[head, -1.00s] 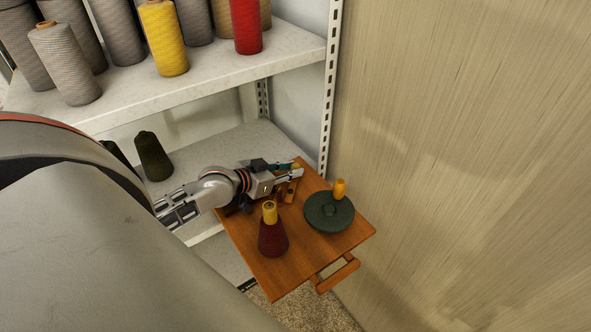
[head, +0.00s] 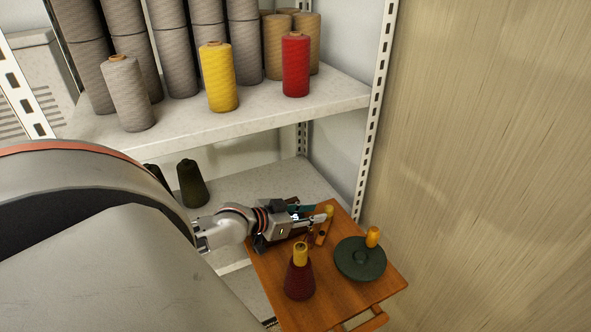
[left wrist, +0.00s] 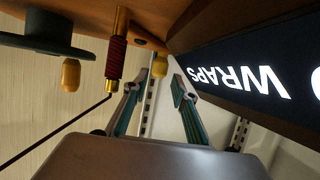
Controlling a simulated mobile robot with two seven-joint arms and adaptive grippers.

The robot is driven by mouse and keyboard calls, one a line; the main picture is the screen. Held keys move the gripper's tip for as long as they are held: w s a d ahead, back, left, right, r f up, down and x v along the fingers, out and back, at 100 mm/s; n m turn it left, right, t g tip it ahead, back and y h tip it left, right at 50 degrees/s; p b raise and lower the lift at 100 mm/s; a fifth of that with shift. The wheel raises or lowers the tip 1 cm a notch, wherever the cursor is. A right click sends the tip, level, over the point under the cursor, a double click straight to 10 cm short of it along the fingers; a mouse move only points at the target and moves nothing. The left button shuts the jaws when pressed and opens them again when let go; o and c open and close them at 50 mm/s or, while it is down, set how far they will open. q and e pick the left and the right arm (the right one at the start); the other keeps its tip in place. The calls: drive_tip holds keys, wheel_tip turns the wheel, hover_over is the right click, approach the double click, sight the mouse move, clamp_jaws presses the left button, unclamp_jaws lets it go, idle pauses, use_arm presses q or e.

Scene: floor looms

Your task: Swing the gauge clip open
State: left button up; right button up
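My left gripper (head: 322,213) reaches over the back of a small wooden table (head: 350,303). In the left wrist view its two teal fingers stand apart, open and empty (left wrist: 157,90). A small yellow knob (left wrist: 160,66) shows in the gap just beyond the fingertips; in the head view it is beside them (head: 329,210). Whether this knob belongs to the gauge clip I cannot tell. Beside it, a brass rod (left wrist: 112,86) carries a red winding (left wrist: 117,58), with a thin dark line running off it. A dark panel reading "WRAPS" (left wrist: 245,72) is close by. My right gripper is not in view.
A dark green disc (head: 360,262) with an orange knob (head: 373,237) sits on the table's right side. A maroon cone (head: 299,283) with a yellow top stands in front of the gripper. Yarn shelves (head: 235,122) rise behind; a tan wall (head: 490,160) is at right.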

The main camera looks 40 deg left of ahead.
use_arm(q)
drive_tip(key=shift+v, duration=3.55)
